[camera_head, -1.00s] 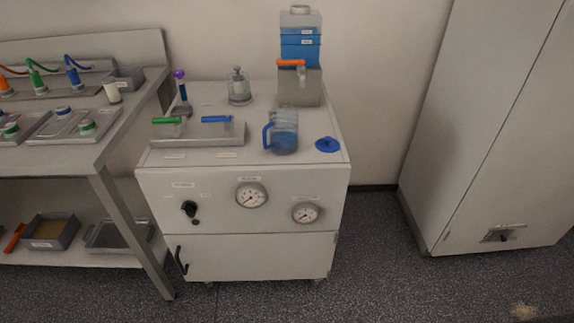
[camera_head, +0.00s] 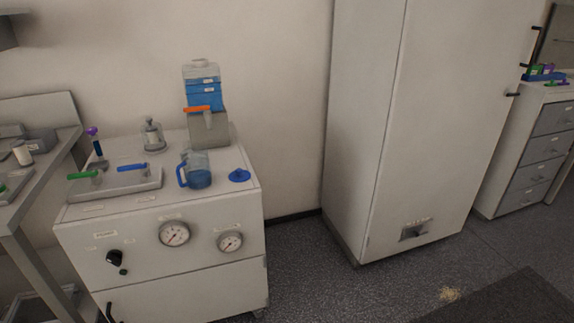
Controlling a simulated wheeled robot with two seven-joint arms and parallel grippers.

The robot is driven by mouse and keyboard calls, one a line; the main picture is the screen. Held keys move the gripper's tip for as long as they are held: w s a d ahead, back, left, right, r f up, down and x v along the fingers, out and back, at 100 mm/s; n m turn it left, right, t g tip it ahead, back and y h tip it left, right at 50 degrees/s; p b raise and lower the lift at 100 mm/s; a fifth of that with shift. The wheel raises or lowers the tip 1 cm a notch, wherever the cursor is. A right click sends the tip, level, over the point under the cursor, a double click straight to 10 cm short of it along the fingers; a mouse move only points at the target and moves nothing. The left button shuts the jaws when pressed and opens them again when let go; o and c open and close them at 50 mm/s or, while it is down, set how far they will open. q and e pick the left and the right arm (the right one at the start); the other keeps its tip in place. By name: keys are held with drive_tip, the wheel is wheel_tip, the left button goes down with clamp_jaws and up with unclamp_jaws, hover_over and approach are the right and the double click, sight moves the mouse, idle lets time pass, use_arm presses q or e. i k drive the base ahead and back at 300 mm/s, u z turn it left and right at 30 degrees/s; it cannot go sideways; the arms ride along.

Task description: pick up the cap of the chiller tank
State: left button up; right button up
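A white cabinet unit (camera_head: 190,260) with gauges on its front stands at the left. A blue round cap with a small raised knob (camera_head: 239,175) is on its top near the right edge; I cannot tell if it covers an opening. A blue-handled clear jug (camera_head: 197,171) with bluish contents stands just left of the cap. Behind them a container of blue liquid (camera_head: 203,92) with a pale top sits above a grey stand with an orange-handled tap (camera_head: 197,108). Neither of my grippers is in view.
A tray with green and blue valve handles (camera_head: 115,182) and a glass vessel (camera_head: 152,137) share the unit's top. A grey bench (camera_head: 48,165) is at the left. A tall white cabinet (camera_head: 400,130) stands right; open floor (camera_head: 310,280) lies before it.

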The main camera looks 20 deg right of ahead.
sight(239, 175)
drive_tip(key=z, duration=0.4)
drive_tip(key=i, duration=0.9)
drive_tip(key=u, duration=0.1)
